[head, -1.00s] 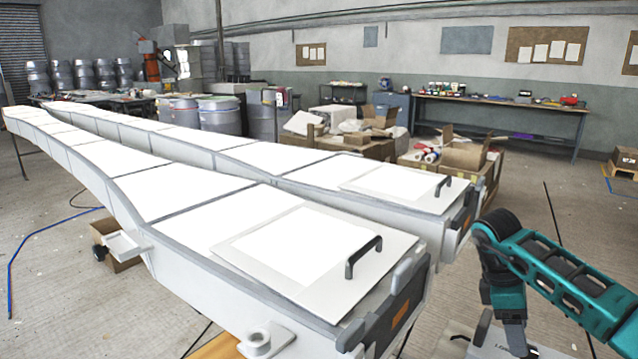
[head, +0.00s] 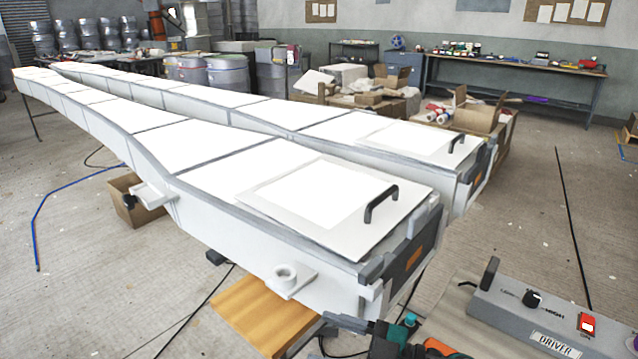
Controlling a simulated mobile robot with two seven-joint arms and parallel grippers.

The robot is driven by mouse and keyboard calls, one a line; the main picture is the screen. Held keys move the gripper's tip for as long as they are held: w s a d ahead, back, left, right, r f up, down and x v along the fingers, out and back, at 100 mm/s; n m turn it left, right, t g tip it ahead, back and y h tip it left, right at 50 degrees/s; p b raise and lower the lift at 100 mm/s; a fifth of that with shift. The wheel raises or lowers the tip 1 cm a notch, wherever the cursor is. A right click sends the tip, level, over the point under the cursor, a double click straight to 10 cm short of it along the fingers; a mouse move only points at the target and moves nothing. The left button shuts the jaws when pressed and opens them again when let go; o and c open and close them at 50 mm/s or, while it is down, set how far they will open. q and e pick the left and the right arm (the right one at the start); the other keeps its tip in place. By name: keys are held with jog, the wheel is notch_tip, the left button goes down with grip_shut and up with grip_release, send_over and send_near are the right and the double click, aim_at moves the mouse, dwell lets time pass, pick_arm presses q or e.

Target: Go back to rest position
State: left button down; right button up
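Neither of my grippers shows clearly in the head view. At the bottom edge is a cut-off dark object with teal and orange parts (head: 395,337); I cannot tell whether it is a tool or part of me. A grey control box labelled DRIVER (head: 535,318), with a black knob and a red switch, sits on a light surface at the lower right. The near long white mould (head: 230,172) runs from the far left to the front centre. Its end panel carries a dark handle (head: 381,204). A second white mould (head: 400,138) lies behind it.
A wooden board (head: 255,310) lies on the floor under the near mould's end. A cardboard box (head: 130,203) stands on the floor at left, near a blue hose (head: 45,205). A workbench (head: 520,68) stands along the back wall.

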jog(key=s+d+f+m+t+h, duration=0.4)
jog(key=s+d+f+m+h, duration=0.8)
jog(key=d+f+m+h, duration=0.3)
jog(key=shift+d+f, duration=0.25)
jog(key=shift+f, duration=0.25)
